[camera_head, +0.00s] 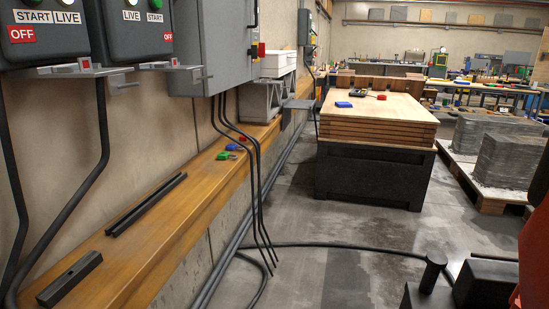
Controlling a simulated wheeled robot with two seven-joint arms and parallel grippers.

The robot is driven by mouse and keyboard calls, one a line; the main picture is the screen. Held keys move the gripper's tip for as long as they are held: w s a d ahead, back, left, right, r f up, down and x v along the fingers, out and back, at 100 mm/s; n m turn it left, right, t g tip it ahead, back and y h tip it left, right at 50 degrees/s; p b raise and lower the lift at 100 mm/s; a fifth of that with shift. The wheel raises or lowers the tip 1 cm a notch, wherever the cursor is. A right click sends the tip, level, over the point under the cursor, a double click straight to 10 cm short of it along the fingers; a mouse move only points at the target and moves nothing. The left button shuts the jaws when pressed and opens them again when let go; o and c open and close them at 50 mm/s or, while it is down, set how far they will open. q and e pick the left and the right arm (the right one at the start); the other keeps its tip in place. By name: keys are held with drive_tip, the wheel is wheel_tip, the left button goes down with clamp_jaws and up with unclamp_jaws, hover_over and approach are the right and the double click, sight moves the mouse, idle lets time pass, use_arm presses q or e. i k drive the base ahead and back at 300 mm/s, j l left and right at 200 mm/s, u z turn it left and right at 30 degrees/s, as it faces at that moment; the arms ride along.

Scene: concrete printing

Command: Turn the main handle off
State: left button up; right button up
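A grey electrical cabinet (212,42) hangs on the left wall. On its right side is a small red and yellow handle (258,50), seen nearly edge-on, so I cannot tell which position it is in. I cannot tell for sure that this is the main handle. Left of the cabinet are two dark control boxes: the left one (40,45) has START, LIVE and OFF labels, and the right one (130,38) has LIVE, START and OFF labels. Neither of my grippers is in view.
A wooden ledge (150,222) with dark bars and small coloured pieces runs below the cabinet. Black cables (258,200) hang past it to the floor. A wood-topped workbench (375,105) stands ahead. Grey blocks on pallets (508,160) stand right. The floor between is mostly clear.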

sight(262, 49)
drive_tip(key=i+l+u, duration=0.2)
drive_tip(key=i, duration=0.3)
drive_tip(key=i+l+u, duration=0.25)
drive_tip(key=i, duration=0.3)
drive_tip(key=i+l+u, duration=0.2)
drive_tip(key=i+l, duration=0.2)
drive_tip(key=i, duration=0.05)
